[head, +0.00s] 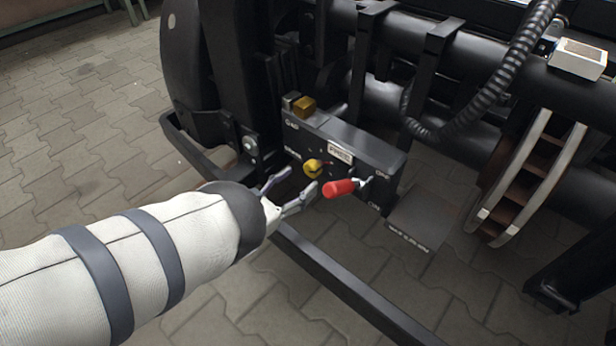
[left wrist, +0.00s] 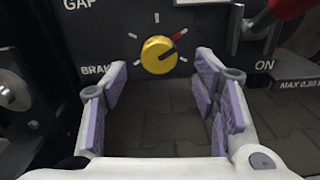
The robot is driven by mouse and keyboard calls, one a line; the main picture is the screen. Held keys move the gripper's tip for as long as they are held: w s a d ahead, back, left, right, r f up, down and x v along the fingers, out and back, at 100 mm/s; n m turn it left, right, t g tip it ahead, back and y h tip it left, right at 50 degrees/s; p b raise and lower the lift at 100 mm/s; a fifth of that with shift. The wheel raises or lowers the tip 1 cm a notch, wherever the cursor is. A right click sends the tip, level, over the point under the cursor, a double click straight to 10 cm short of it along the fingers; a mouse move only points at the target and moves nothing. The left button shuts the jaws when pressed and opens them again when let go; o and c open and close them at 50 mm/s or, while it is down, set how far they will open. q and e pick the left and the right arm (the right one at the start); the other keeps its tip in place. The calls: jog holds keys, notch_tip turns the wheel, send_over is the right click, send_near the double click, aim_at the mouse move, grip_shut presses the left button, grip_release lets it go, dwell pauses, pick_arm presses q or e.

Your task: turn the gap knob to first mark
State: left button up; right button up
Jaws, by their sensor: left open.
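The yellow gap knob (head: 313,168) sits on the front of a dark control box (head: 345,140). My left gripper (head: 299,180) is open and empty. In the left wrist view its purple-padded fingers (left wrist: 160,88) stand apart just below the knob, not closed on it. My right gripper is not in view.
A red-handled lever (head: 340,188) sticks out close to the right of the knob, near an ON label. A brown block (head: 304,107) sits on top of the box.

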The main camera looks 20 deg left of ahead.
aim_at(309, 172)
pick_arm(q)
jog(key=b+x, duration=0.1)
jog(key=x, duration=0.2)
jog(key=shift+w+d, duration=0.15)
jog(key=shift+w, duration=0.25)
jog(key=c, duration=1.1)
jog(key=shift+c, duration=0.2)
jog(key=shift+n, duration=0.3)
